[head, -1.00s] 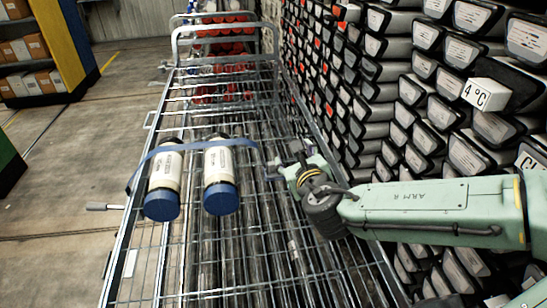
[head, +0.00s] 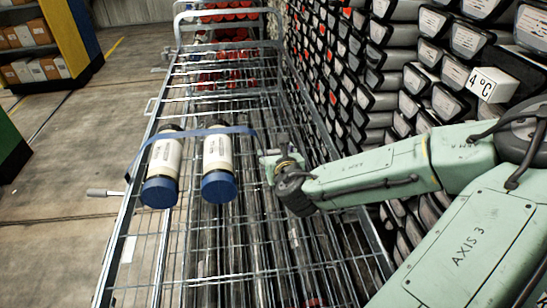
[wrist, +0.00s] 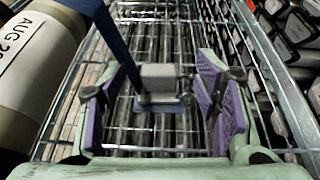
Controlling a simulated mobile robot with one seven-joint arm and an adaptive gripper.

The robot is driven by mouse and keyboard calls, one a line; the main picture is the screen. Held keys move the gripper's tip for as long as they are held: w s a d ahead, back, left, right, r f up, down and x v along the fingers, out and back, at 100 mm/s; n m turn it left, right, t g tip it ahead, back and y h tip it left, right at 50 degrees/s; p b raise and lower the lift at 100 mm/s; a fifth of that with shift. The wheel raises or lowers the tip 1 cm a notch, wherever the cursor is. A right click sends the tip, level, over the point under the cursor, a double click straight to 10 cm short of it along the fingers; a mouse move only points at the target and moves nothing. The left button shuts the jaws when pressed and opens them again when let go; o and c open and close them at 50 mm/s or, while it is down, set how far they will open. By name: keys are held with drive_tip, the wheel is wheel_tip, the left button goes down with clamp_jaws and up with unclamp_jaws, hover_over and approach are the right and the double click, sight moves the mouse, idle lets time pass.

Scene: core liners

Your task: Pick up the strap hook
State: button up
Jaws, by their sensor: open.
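The blue strap (head: 200,132) runs across two core liners with blue caps, a left one (head: 163,165) and a right one (head: 218,165). In the wrist view the strap (wrist: 112,38) comes down from the upper left to a small grey block with a blue base, which looks like the strap hook (wrist: 160,78). My gripper (wrist: 158,92) is open, its purple-padded fingers to the left and right of the hook with gaps on both sides. In the head view my gripper (head: 268,160) is over the cart's right half, at the strap's right end; the hook cannot be made out there.
The wire cart (head: 215,270) has metal bars and a raised right side rail (head: 350,215). A wall of stacked liner boxes (head: 385,85) stands close along the right. A liner (wrist: 35,70) is near the left finger. Open floor (head: 60,190) lies to the left.

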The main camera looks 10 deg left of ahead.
sight(273, 150)
drive_tip(key=x, duration=0.4)
drive_tip(key=shift+f, duration=0.2)
drive_tip(key=shift+c, duration=0.4)
clamp_jaws()
drive_tip(key=shift+r, duration=0.15)
